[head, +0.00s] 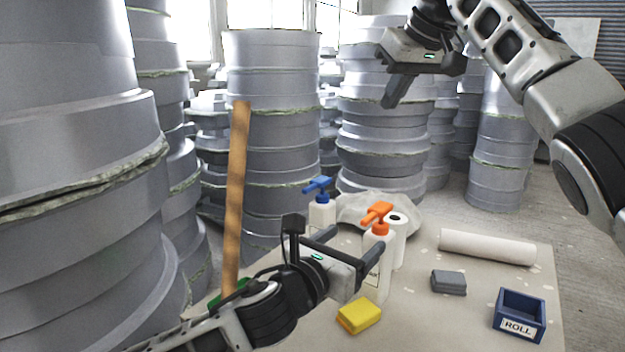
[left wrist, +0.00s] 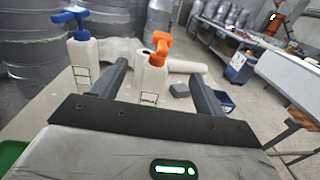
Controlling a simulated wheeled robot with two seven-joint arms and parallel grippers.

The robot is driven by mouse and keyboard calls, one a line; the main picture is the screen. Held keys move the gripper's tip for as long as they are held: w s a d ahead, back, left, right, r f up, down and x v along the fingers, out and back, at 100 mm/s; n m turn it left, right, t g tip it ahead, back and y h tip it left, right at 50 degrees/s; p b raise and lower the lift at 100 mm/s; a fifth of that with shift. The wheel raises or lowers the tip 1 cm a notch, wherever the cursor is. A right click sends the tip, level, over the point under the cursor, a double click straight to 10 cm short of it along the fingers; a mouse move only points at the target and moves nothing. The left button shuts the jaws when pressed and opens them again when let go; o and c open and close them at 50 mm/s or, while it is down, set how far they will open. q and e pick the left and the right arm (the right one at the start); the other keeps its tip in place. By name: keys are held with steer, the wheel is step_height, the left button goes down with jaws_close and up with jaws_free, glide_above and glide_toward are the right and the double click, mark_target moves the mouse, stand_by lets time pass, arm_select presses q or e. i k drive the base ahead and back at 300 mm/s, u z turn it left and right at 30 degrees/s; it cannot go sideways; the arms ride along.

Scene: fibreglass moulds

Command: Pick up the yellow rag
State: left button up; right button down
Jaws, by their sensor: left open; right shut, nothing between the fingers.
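The yellow rag (head: 359,316) is a small folded block lying on the table (head: 420,310), near its front edge in the head view. My left gripper (head: 359,238) is open and empty, above and behind the rag, pointing toward the bottles. In the left wrist view its fingers (left wrist: 158,70) are spread, with the orange-topped bottle (left wrist: 153,82) seen beyond and between them. The rag does not show in the left wrist view. My right gripper (head: 388,103) is shut and empty, raised high above the table's far side.
Blue-topped (head: 320,212) and orange-topped bottles and a white roll (head: 397,240) stand close by my left gripper. A long white roll (head: 488,247), a grey block (head: 448,282) and a blue bin labelled ROLL (head: 519,315) are to the right. A wooden handle (head: 236,190) rises at left.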

mark_target(361, 314)
steer(key=k, duration=1)
